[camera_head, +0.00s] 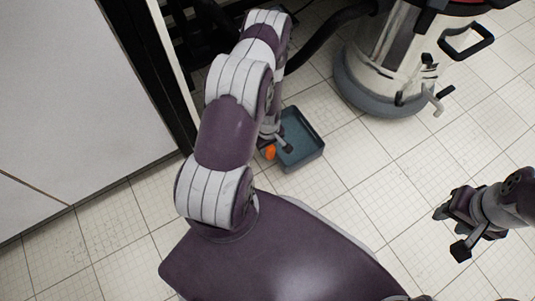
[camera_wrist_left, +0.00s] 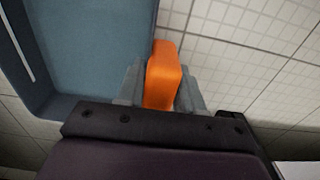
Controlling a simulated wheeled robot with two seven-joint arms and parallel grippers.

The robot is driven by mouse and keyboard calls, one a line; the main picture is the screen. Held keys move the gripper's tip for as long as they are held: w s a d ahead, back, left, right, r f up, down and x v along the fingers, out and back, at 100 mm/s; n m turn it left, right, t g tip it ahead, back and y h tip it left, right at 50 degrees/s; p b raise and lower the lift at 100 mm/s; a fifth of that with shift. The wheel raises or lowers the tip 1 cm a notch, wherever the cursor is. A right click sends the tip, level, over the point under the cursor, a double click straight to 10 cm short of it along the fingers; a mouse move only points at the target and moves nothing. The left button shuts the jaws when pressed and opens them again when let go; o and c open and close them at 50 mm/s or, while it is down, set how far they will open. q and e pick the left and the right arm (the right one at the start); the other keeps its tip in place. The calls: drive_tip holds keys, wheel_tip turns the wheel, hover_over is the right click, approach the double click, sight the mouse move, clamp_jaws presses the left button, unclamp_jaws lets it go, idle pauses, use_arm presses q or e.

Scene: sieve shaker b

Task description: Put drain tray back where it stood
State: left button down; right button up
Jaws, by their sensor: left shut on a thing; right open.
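The drain tray (camera_head: 316,152) is a shallow blue-grey open box with an orange grip tab (camera_head: 270,152). In the head view it is at the centre, low over or on the tiled floor; I cannot tell whether it touches. My left gripper (camera_head: 277,143) is shut on the orange tab at the tray's near left side, partly hidden by my arm. In the left wrist view the orange tab (camera_wrist_left: 162,76) sits between the fingers, with the tray (camera_wrist_left: 90,50) to the left. My right gripper (camera_head: 452,231) is open and empty at the right, apart from everything.
A large steel vacuum-like canister (camera_head: 385,60) with a grey base stands behind and right of the tray, its black hose (camera_head: 335,32) running left. A grey cabinet (camera_head: 80,90) and dark frame are at the left. The tiled floor (camera_head: 370,180) right of the tray is clear.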

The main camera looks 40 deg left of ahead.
use_arm(q)
drive_tip(key=shift+s+f, duration=0.1)
drive_tip(key=shift+f, duration=0.1)
wheel_tip(320, 180, down, 4)
drive_tip(key=b, duration=0.3)
drive_tip(key=shift+b, duration=0.3)
drive_tip(key=shift+r, duration=0.2)
drive_tip(key=shift+f, duration=0.1)
drive_tip(key=c, duration=0.7)
unclamp_jaws()
